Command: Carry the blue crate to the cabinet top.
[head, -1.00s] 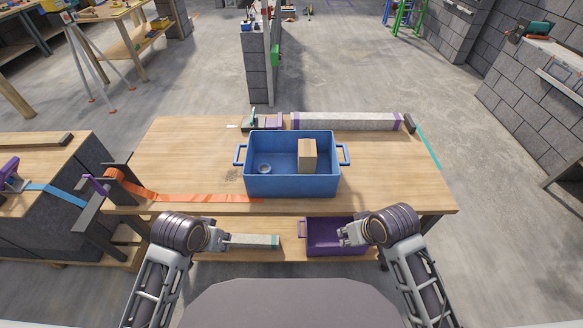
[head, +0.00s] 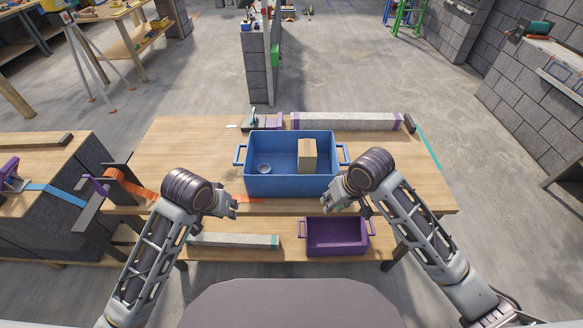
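The blue crate (head: 290,187) stands upright on the wooden workbench, with a handle on its left and right ends. A small round metallic thing (head: 264,168) and a brown box (head: 307,156) are inside it. My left gripper (head: 234,205) is above the bench's front edge, just left of and in front of the crate. My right gripper (head: 346,207) is in front of the crate's right end. Both look open and empty, apart from the crate handles. A low cabinet with a wooden top (head: 40,150) and dark block sides stands at the left.
The workbench (head: 190,145) carries a long grey beam (head: 345,121) and a clamp-like tool (head: 262,121) behind the crate. An orange strap (head: 142,190) lies at its left. A purple crate (head: 337,237) and a grey bar (head: 235,241) are on the lower shelf. The cabinet top carries straps and a bar.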

